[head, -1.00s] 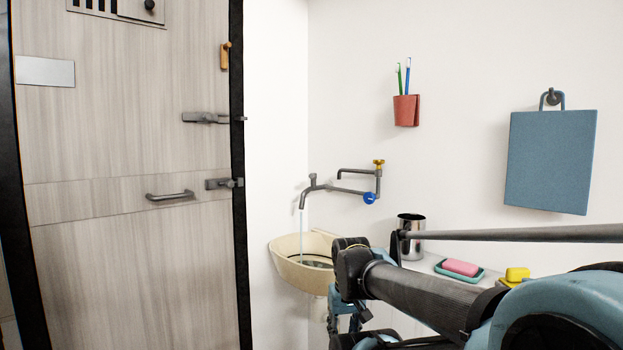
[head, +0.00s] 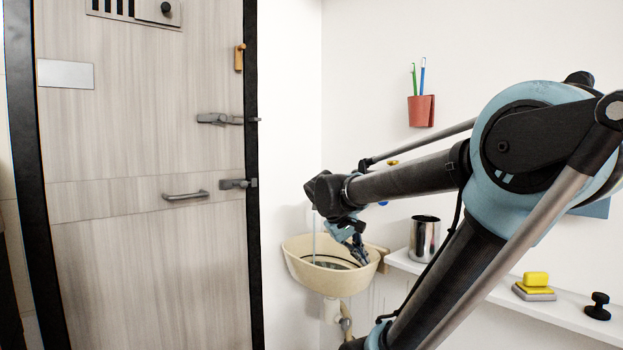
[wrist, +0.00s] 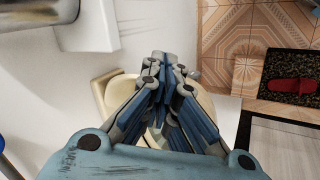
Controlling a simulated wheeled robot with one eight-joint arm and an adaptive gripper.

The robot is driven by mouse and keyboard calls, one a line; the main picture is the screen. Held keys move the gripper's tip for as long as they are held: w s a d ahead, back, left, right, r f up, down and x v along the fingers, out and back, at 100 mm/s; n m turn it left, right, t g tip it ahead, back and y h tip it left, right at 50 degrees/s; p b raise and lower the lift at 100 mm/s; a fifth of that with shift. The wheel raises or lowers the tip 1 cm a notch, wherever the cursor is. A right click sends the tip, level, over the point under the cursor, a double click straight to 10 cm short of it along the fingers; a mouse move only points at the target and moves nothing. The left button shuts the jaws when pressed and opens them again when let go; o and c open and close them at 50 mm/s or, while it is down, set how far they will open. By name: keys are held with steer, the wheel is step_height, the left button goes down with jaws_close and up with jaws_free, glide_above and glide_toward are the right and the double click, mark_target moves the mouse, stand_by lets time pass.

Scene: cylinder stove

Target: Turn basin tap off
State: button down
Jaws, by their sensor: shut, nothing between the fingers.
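The basin tap on the wall is mostly hidden behind my arm in the head view. Its yellow knob (head: 392,162) and blue knob (head: 383,203) peek out around the arm. A thin water stream (head: 314,245) falls into the cream basin (head: 297,268). My gripper (head: 361,259) points down over the basin's right part, shut and empty. In the wrist view, my gripper (wrist: 165,62) shows its blue-grey fingers together, with the cream basin (wrist: 108,92) beneath.
A shelf (head: 402,260) right of the basin holds a metal cup (head: 424,238), yellow soap or sponge (head: 536,279) and a black knob-like object (head: 598,306). A red holder (head: 421,111) hangs above. A door (head: 150,260) stands left. A blurred metal shape (wrist: 100,10) fills the wrist view's top left.

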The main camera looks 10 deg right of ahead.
steer(key=w+a+r+t+h, duration=0.1)
steer(key=w+a+r+h, duration=0.15)
steer(key=w+r, duration=0.5)
steer(key=w+a+r+n+t+h, duration=0.1)
steer(key=w+a+r+t+h, duration=0.2)
steer(key=w+a+r, duration=0.6)
steer(key=w+a+r+n+t+h, duration=0.1)
steer(key=w+a+r+t+h, duration=0.15)
steer(key=w+a+r, duration=0.7)
steer(key=w+d+f, duration=0.2)
steer(key=d+f, duration=0.3)
steer(key=d, duration=0.5)
steer(key=shift+w+f, duration=0.2)
steer(key=shift+w, duration=0.1)
steer(key=shift+s+a, duration=0.1)
steer(key=shift+a, duration=0.1)
